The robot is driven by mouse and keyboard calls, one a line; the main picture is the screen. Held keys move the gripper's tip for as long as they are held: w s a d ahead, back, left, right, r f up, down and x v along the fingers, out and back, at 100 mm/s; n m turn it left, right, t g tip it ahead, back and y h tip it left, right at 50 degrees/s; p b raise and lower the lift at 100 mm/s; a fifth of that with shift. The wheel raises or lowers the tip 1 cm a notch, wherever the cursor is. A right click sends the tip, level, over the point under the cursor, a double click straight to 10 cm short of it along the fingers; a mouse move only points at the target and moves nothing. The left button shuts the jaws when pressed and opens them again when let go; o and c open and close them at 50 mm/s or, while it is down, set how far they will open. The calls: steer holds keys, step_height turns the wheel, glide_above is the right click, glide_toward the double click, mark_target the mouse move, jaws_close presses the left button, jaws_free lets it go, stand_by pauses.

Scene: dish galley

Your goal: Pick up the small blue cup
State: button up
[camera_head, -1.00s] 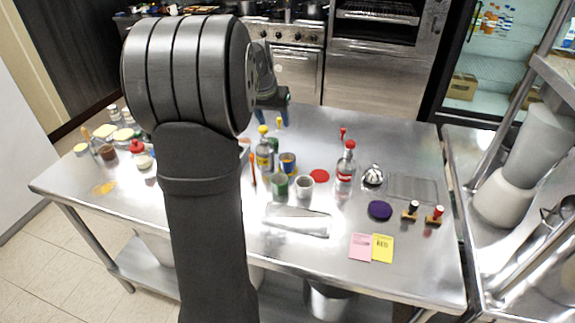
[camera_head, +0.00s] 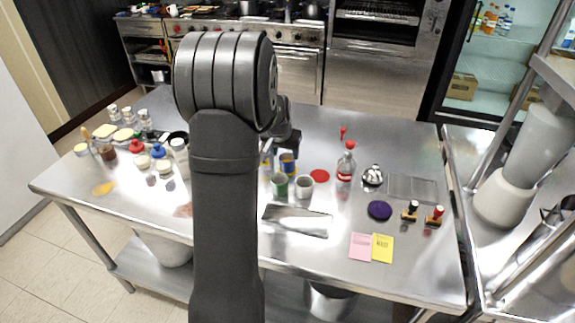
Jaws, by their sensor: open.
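The small blue cup (camera_head: 288,164) stands on the steel table, with an orange-yellow patch showing on it. A green cup (camera_head: 279,186) and a grey-white cup (camera_head: 304,188) stand just in front of it. My gripper (camera_head: 290,144) is open. It is close above and behind the blue cup in the picture, partly hidden by my own arm. Its fingertips are too small and dark to see clearly, and I cannot tell whether they touch the cup. My arm also hides part of the table just left of the cups.
A red disc (camera_head: 320,176) and a clear red-capped bottle (camera_head: 346,169) are right of the cups. A metal plate (camera_head: 297,220) lies in front. Several bottles and jars crowd the left side. A purple disc (camera_head: 380,210), stamps and notes lie right.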

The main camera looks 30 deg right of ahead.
mark_target(287, 158)
steer(key=shift+x, duration=2.7)
steer(key=shift+d, duration=0.15)
steer(key=shift+r, duration=0.1)
steer(key=c, duration=0.7)
